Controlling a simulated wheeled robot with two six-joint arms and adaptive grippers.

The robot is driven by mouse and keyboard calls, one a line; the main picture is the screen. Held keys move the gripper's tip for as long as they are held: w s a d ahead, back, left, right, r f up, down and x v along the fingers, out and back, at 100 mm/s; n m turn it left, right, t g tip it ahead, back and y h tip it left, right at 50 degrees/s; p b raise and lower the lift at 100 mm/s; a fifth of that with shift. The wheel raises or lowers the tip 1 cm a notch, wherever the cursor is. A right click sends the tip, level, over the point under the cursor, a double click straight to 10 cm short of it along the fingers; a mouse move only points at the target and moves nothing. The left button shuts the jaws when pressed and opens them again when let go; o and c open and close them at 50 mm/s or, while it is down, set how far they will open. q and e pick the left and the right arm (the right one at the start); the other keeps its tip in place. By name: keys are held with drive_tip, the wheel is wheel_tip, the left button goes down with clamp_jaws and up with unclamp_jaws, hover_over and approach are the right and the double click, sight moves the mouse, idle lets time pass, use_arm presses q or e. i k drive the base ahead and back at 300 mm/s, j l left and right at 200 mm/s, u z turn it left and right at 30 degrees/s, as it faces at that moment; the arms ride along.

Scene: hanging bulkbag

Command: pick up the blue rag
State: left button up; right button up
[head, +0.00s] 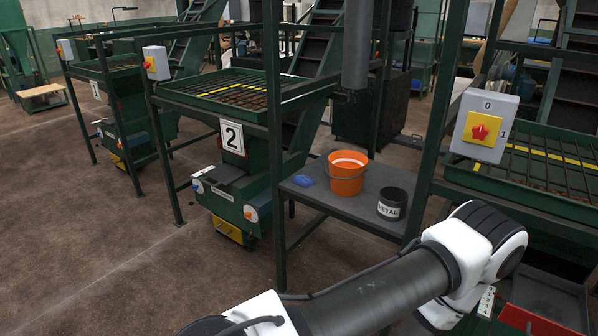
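The blue rag (303,181) is a small crumpled blue patch. It lies on the grey shelf (322,204) of the green frame, near the shelf's left edge and left of an orange bucket (347,173). It is apart from the bucket. Neither of my grippers shows in the head view. One of my arms crosses the lower right of the picture, but its gripper end is not visible.
A black pot marked METAL (392,204) stands on the shelf's right part. Green posts (275,120) flank the shelf. A machine numbered 2 (240,180) stands to its left. A switch box (483,124) hangs at right. Brown floor (130,260) is clear at lower left.

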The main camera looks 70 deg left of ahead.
sight(305, 182)
drive_tip(key=u, duration=2.15)
drive_tip(key=i+j+z, duration=0.1)
drive_tip(key=z, duration=0.35)
drive_tip(key=i+j+z, duration=0.2)
drive_tip(key=z, duration=0.25)
drive_tip(key=i+j+z, duration=0.15)
drive_tip(key=z, duration=0.3)
drive_tip(key=j, duration=0.1)
